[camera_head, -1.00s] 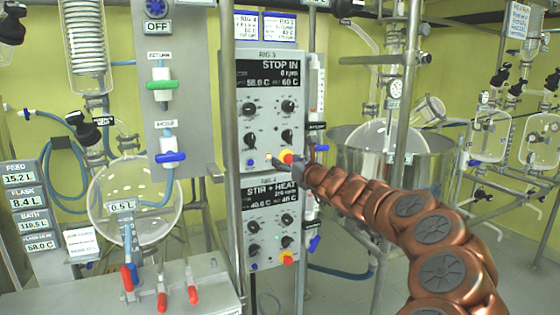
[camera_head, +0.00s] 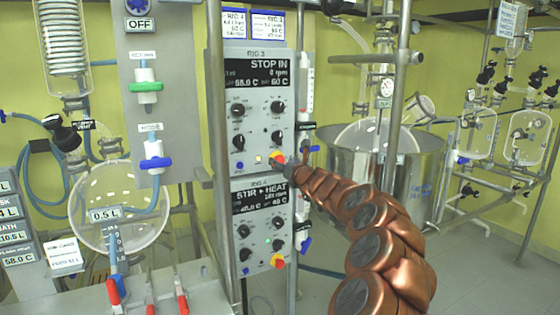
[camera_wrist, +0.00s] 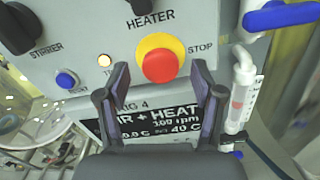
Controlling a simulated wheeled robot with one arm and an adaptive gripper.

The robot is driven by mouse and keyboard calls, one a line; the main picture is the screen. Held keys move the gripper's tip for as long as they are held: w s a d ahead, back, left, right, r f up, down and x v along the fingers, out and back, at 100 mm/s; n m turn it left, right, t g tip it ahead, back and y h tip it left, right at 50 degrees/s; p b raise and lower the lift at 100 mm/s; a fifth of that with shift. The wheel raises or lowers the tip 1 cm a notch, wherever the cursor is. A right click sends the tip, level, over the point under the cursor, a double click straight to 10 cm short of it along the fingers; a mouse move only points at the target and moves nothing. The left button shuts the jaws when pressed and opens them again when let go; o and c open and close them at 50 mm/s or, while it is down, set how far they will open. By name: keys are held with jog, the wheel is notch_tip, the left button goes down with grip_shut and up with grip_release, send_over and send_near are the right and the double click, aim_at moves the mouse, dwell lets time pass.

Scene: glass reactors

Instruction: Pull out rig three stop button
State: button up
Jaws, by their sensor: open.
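The rig three panel (camera_head: 231,110) hangs on the frame in the head view, and its display reads STOP IN and 0 rpm. Its red stop button on a yellow collar (camera_head: 277,159) sits at the panel's lower right. In the wrist view the stop button (camera_wrist: 158,60) shows large, beside the word STOP. My gripper (camera_wrist: 160,80) is open, with one finger to each side of the button's lower part in that picture. I cannot tell how deep the fingertips reach. In the head view my gripper (camera_head: 286,167) partly covers the button.
The rig four panel (camera_head: 241,218) is directly below, with its own stop button (camera_head: 277,260). A blue-handled valve (camera_wrist: 282,16) and a clear tube (camera_wrist: 241,90) are close on the right in the wrist view. A metal vessel (camera_head: 425,175) stands behind my arm.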

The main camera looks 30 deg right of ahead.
jog(key=shift+w+d, duration=0.1)
jog(key=shift+w, duration=1.05)
grip_shut()
